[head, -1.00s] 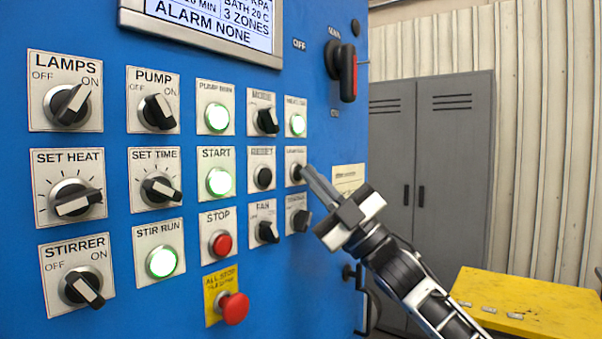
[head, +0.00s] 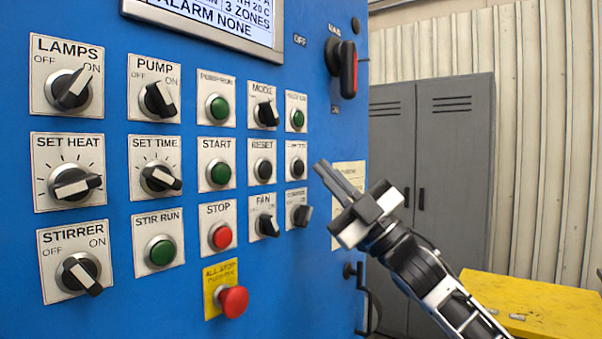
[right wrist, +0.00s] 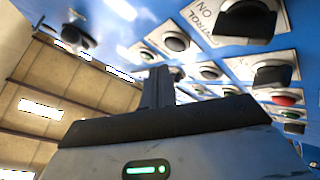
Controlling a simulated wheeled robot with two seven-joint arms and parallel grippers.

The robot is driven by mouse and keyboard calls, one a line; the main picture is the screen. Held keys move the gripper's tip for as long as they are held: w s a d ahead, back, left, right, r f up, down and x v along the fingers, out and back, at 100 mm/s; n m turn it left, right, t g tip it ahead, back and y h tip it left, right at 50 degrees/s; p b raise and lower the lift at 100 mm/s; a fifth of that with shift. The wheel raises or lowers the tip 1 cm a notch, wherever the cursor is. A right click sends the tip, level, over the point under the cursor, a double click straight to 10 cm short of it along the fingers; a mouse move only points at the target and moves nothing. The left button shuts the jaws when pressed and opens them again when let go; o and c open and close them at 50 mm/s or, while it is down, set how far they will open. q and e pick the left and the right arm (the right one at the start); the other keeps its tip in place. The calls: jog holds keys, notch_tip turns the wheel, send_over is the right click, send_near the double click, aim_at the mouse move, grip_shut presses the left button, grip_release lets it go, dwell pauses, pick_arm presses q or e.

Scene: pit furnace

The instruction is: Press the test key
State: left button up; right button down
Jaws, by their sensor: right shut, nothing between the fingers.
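The key at the middle of the panel's rightmost column (head: 296,167) is a black round button in a metal ring. Its label is too small and blurred to read surely as the test key. It also shows in the right wrist view (right wrist: 176,42), ahead of the fingers. My right gripper (head: 323,168) is shut and empty, with its fingertips just right of that button and apart from the panel face. In the right wrist view the closed fingers (right wrist: 158,88) point up toward the panel. My left gripper is not in view.
The blue panel (head: 120,290) carries several knobs and buttons close together. A red all-stop button (head: 233,301) sticks out at the bottom. A red-handled switch (head: 348,70) is above my gripper. A grey cabinet (head: 455,150) and a yellow table (head: 540,305) stand right.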

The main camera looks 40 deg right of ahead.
jog(key=s+b, duration=0.1)
jog(key=s, duration=0.1)
jog(key=s+d+b, duration=0.1)
jog(key=b, duration=0.1)
jog(key=shift+s+f, duration=0.2)
jog(key=shift+s, duration=0.2)
dwell(0.4)
